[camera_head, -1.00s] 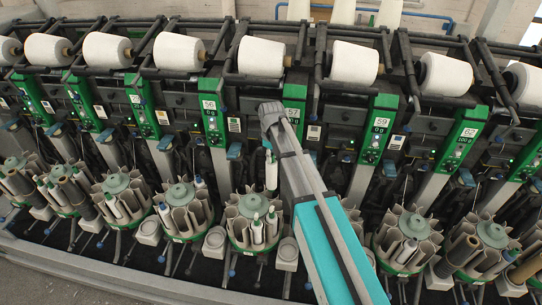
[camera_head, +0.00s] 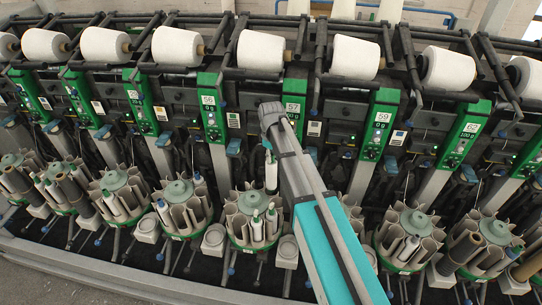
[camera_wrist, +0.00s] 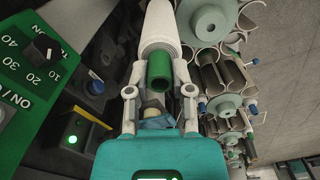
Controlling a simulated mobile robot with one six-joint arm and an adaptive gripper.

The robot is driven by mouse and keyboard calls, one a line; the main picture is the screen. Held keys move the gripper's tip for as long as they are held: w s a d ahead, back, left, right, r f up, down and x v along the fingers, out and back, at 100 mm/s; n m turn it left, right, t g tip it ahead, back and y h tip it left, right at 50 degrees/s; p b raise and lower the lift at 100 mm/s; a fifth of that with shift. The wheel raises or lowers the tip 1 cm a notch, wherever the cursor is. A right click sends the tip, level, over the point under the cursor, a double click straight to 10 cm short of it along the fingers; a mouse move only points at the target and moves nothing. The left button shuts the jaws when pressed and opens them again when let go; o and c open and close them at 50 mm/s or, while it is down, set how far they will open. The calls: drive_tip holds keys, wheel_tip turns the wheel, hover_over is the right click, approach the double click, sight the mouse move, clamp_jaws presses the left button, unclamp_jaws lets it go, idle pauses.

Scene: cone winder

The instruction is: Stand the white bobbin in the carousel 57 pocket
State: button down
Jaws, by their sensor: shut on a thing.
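The white bobbin (camera_head: 271,174) hangs upright from my gripper (camera_head: 270,146), in front of the winding unit marked 57. In the wrist view the white bobbin (camera_wrist: 159,28) shows its green end (camera_wrist: 159,72) between the two fingers of my gripper (camera_wrist: 159,90), which is shut on it. The carousel 57 (camera_head: 235,222) is the grey multi-pocket holder below, slightly left of the bobbin. It holds a white and a green-tipped bobbin. The bobbin's lower end is close above its back right side; whether it touches cannot be told.
Similar carousels stand on both sides, such as the one under unit 56 (camera_head: 181,191). Green unit panels (camera_head: 291,120) rise behind, with white yarn packages (camera_head: 261,54) above. My arm covers the area right of carousel 57. Grey floor lies in front.

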sight(271, 164)
drive_tip(key=shift+f+b, duration=2.15)
drive_tip(key=shift+f, duration=0.1)
drive_tip(key=shift+f+b, duration=2.25)
drive_tip(key=shift+f+b, duration=3.25)
drive_tip(key=shift+b, duration=0.05)
drive_tip(key=shift+c, duration=2.1)
unclamp_jaws()
